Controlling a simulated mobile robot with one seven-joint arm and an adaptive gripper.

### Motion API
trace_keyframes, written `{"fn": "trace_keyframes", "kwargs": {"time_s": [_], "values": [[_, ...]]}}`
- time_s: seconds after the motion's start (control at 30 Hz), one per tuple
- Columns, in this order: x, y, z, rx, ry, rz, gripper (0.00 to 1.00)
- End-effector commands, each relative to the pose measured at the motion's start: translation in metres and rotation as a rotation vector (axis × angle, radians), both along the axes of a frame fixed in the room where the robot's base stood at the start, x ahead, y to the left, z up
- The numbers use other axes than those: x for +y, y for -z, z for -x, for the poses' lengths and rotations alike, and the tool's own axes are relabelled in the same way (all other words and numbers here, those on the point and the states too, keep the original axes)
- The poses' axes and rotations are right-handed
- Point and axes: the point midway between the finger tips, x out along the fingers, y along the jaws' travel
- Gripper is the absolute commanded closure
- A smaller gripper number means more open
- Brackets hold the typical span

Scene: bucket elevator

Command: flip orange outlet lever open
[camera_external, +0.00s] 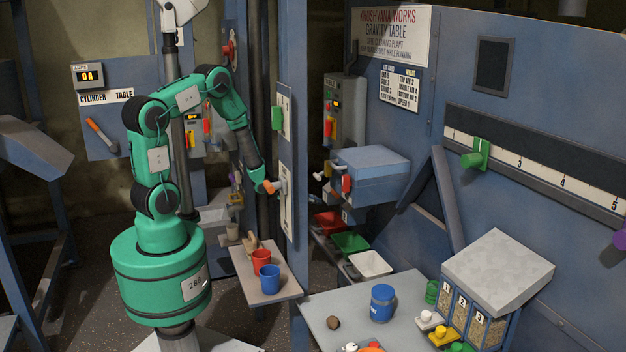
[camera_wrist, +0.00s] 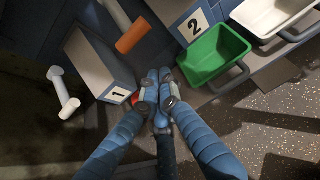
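In the wrist view an orange-gripped lever (camera_wrist: 133,35) on a pale shaft stands between the outlet boxes marked 1 (camera_wrist: 100,68) and 2 (camera_wrist: 190,20). My gripper (camera_wrist: 157,88) has blue fingers with their tips together below box 1, apart from the lever and with nothing visible between them. A white lever (camera_wrist: 65,92) is left of box 1. In the external view my green arm reaches to the blue post, where an orange handle (camera_external: 269,187) shows at its end. I cannot tell there whether it touches; my fingers are not clearly visible.
A blue post (camera_external: 295,80) stands close to my arm. Beyond it are red (camera_external: 328,222), green (camera_external: 350,243) and white (camera_external: 371,263) bins in a row. A small table (camera_external: 262,287) holds red and blue cups. Another orange handle (camera_external: 101,134) is on the left panel.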

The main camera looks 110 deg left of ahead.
Motion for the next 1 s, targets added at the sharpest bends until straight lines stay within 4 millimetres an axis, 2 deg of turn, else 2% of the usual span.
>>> {"fn": "trace_keyframes", "kwargs": {"time_s": [0.8, 0.9, 1.0], "values": [[0.056, 0.042, -0.056, 0.0, 0.001, -0.001, 1.0], [0.061, 0.044, -0.061, 0.0, 0.0, -0.001, 1.0], [0.059, 0.033, -0.059, 0.0, 0.0, -0.001, 1.0]]}}
